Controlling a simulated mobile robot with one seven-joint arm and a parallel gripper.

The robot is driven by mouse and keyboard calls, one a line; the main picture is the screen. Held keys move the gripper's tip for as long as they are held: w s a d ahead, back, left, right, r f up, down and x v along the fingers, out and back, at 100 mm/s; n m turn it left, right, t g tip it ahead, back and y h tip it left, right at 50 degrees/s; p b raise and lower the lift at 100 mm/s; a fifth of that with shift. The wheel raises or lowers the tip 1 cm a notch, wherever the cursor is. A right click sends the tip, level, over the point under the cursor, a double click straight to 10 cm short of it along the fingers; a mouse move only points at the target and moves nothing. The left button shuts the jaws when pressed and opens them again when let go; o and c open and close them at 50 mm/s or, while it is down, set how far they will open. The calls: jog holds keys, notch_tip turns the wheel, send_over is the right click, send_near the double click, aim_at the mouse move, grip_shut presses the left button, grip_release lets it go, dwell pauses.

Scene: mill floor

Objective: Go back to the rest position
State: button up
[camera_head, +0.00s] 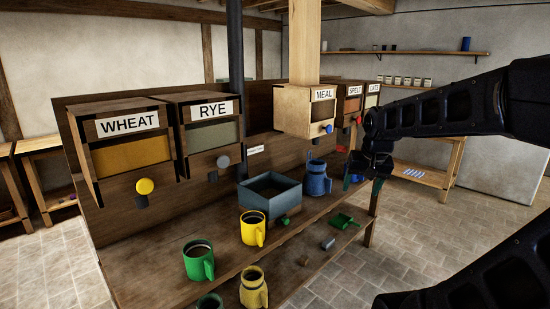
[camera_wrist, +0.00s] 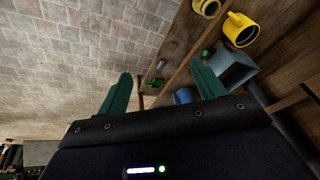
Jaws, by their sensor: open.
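My gripper (camera_head: 368,176) is at the right of the head view, in front of the far end of the wooden bench and to the right of the blue jug (camera_head: 316,179). In the wrist view my gripper (camera_wrist: 165,95) has its two green fingers spread wide with nothing between them. The fingers point toward the bench and the tiled floor. Part of the fingertips is hard to make out in the head view.
WHEAT (camera_head: 128,146) and RYE (camera_head: 211,133) dispensers stand behind. The tiled floor (camera_head: 430,230) at right is clear.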

jog(key=s+d+n, duration=0.1)
jog(key=s+d, duration=0.2)
jog(key=s, duration=0.3)
jog(key=shift+s+f+n+t+h, duration=0.15)
jog(key=shift+s+n+t+h, duration=0.15)
jog(key=shift+n+t, duration=0.1)
jog(key=shift+d, duration=0.1)
dwell(0.3)
